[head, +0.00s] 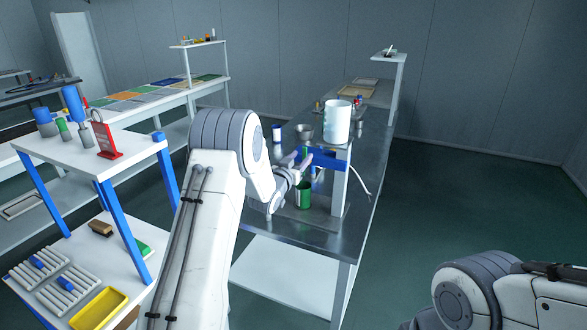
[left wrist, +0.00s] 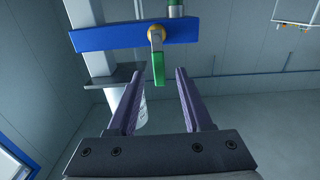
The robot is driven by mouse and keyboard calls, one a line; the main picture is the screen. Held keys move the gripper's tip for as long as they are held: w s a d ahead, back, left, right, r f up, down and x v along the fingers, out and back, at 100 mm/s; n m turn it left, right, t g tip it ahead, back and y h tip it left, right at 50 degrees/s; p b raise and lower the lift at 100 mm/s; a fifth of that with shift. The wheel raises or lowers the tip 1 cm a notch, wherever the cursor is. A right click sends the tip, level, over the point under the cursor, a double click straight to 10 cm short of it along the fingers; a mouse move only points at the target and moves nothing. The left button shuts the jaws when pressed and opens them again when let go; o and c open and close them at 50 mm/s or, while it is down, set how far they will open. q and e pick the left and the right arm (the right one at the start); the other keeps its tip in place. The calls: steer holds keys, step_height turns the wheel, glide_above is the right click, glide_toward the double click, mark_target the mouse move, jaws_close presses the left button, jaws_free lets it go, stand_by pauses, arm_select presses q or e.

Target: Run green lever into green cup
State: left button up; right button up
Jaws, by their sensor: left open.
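A blue crossbar panel (head: 328,157) is fixed on a white post and also shows in the left wrist view (left wrist: 105,38). The green lever (left wrist: 158,69) sticks out from a brass fitting on this bar. My left gripper (left wrist: 159,73) is open, with its purple fingers on either side of the lever; I see no clear contact. In the head view, my left gripper (head: 298,160) is at the bar's left end, and the lever is hard to make out there. The green cup (head: 304,195) stands below the bar on the metal table. My right gripper is out of view.
A white container (head: 337,121) stands on top of the fixture, with a metal funnel-like bowl (head: 304,132) to its left. A white cable (head: 360,181) hangs at the right. A white shelf with blue legs (head: 118,220) stands left of my left arm. Floor at the right is clear.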

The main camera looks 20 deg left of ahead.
arm_select(q)
steer(key=s+b, duration=0.1)
steer(key=s, duration=0.5)
steer(key=shift+s, duration=0.35)
steer(key=shift+a, duration=0.1)
steer(key=s+d+f+m+g+h, duration=0.1)
steer(key=s+d+f+m+g, duration=0.1)
steer(key=s+d+g, duration=0.65)
steer(key=s+d+f+m+g+h, duration=0.1)
steer(key=s+d, duration=0.5)
steer(key=d, duration=0.7)
steer(key=s+d+f+m+g, duration=0.1)
steer(key=s+g, duration=0.3)
steer(key=s, duration=1.1)
steer(key=s+d+f+m+g+y, duration=0.1)
steer(key=s+m+g, duration=0.2)
steer(key=s, duration=1.1)
steer(key=shift+s+d+g+y, duration=0.15)
steer(key=shift+s+g+y, duration=0.2)
steer(key=shift+g, duration=0.4)
